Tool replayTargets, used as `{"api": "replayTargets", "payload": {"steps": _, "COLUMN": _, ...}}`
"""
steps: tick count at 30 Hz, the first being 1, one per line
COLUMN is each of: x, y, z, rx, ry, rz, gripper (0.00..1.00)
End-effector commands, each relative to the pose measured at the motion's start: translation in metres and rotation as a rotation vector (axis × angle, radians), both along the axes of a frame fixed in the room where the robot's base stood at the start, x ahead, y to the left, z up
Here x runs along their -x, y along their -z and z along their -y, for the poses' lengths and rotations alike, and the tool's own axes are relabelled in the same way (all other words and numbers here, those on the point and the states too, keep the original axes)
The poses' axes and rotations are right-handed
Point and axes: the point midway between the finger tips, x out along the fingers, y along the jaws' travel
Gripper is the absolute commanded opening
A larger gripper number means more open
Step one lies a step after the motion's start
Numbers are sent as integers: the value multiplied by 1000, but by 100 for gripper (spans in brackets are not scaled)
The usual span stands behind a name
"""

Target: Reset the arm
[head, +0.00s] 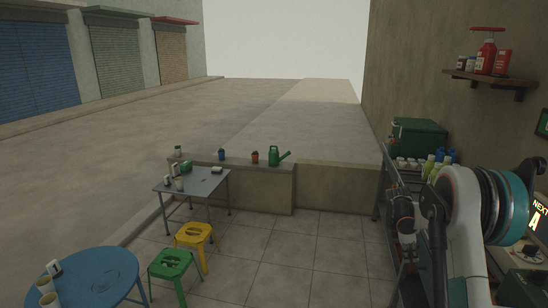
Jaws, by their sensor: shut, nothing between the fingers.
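My arm (465,215), with white and dark links and a teal-banded joint, stands folded at the right of the head view. My gripper (408,256) hangs dark and small at the left of the arm, pointing down beside the counter. It is shut and holds nothing. Its fingertips are small and hard to make out against the dark background.
A counter rack (388,168) with bottles and a green box (418,138) stands along the right wall. A wall shelf (490,78) holds red bottles. A grey table (205,187), yellow stool (194,233), green stool (172,264) and blue table (95,272) stand left. The middle tiles are clear.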

Motion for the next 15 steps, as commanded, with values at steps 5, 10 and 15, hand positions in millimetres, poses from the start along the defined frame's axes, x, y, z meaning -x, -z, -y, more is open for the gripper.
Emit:
{"api": "replayTargets", "payload": {"steps": 5, "x": 10, "y": -64, "z": -40, "rx": -16, "ry": 86, "rz": 111, "gripper": 0}}
{"api": "replayTargets", "payload": {"steps": 10, "x": 29, "y": -117, "z": -79, "rx": -45, "ry": 182, "rz": 219, "gripper": 0}}
{"api": "replayTargets", "payload": {"steps": 15, "x": 55, "y": -162, "z": -118, "rx": -86, "ry": 281, "rz": 321, "gripper": 0}}
